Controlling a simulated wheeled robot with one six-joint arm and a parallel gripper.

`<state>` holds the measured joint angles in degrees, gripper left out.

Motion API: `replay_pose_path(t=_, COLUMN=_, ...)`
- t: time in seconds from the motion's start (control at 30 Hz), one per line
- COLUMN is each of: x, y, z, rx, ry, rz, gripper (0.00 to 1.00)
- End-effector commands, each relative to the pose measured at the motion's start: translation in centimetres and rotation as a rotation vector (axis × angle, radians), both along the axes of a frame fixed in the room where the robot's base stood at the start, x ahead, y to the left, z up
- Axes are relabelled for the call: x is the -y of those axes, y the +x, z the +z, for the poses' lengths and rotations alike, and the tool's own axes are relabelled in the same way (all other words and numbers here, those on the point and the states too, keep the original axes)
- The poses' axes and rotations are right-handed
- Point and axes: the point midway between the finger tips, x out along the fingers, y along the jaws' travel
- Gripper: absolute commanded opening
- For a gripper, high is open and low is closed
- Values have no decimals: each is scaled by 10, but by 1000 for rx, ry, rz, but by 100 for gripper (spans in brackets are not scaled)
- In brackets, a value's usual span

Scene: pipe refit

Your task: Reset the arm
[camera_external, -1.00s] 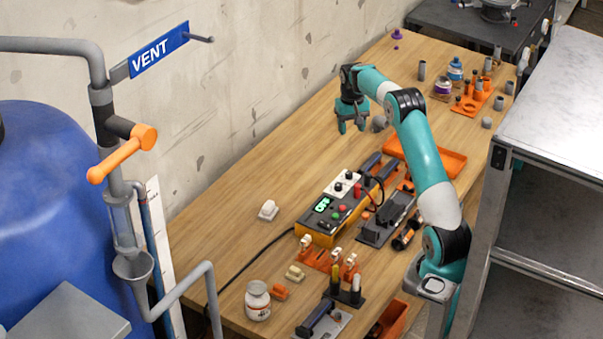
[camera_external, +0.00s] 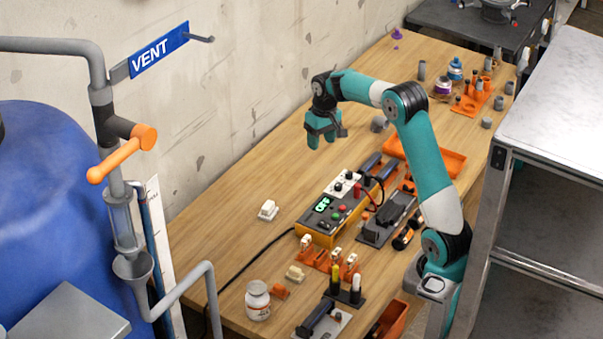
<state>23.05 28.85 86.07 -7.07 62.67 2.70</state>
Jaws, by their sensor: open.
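My gripper (camera_external: 321,140) hangs above the wooden table, fingers pointing down, left of the orange tray and beyond the yellow-sided control box. It is open and nothing shows between its fingers. My teal and white arm (camera_external: 428,165) rises from its base at the table's right edge and bends over to the left at its upper joint. What lies directly under the gripper is bare wood, as far as I can see.
The control box (camera_external: 325,212) with a red cable stands mid-table. An orange tray (camera_external: 447,157) lies behind my arm. A metal shelf (camera_external: 560,115) stands close on the right. The table's left far part (camera_external: 270,150) is clear.

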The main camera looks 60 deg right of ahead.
Motion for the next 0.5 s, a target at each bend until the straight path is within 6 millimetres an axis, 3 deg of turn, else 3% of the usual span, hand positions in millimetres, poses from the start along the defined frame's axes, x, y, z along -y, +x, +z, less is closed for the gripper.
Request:
replay_pose_path(t=0.03, x=-42, y=-10, z=12, rx=16, ry=9, rz=90, gripper=52)
replay_pose_path(t=0.1, x=-95, y=-29, z=20, rx=38, ry=30, rz=209, gripper=52)
replay_pose_path(t=0.17, x=-138, y=-51, z=26, rx=56, ry=51, rz=310, gripper=52)
replay_pose_path(t=0.3, x=-226, y=-121, z=31, rx=93, ry=112, rz=542, gripper=52)
replay_pose_path(t=0.4, x=-272, y=-180, z=29, rx=115, ry=161, rz=693, gripper=52)
replay_pose_path(t=0.5, x=-302, y=-233, z=22, rx=128, ry=209, rz=813, gripper=52)
